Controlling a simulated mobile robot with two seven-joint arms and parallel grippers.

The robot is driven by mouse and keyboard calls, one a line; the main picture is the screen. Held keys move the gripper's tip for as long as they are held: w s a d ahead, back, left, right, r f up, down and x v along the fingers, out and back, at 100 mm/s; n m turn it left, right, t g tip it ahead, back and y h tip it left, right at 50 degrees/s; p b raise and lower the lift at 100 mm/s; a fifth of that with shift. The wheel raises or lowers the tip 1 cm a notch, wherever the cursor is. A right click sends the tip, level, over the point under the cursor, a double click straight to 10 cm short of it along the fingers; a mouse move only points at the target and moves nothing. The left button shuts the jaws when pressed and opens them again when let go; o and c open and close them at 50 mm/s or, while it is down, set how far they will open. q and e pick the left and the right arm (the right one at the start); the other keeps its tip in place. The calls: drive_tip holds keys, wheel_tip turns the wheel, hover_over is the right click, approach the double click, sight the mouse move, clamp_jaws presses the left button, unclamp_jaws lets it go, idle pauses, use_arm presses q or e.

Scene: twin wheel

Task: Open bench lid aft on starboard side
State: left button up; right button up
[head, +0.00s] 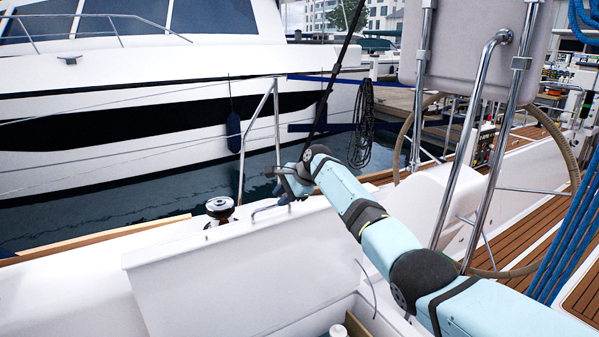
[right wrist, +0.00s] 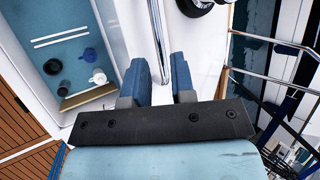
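The white bench lid (head: 225,285) stands raised in the head view, its broad face toward me. Part of the open locker under it shows at the bottom edge. In the right wrist view the open locker (right wrist: 70,60) has a blue floor. My right gripper (head: 288,186) is above the lid's upper edge, near a small chrome rail (head: 268,209). In the right wrist view its two blue fingers (right wrist: 160,80) are apart, with a chrome bar (right wrist: 157,40) running into the gap between them. I cannot tell whether they touch it. My left gripper is out of view.
The locker holds white rods (right wrist: 60,37), a blue cup (right wrist: 89,55), a white mug (right wrist: 98,76) and dark round items. A winch (head: 220,208) sits on the coaming behind the lid. The steering wheel (head: 575,160) and steel posts (head: 490,150) stand at the right.

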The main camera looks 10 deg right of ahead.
drive_tip(key=v, duration=0.8)
drive_tip(key=shift+d+p, duration=0.2)
drive_tip(key=shift+p, duration=0.1)
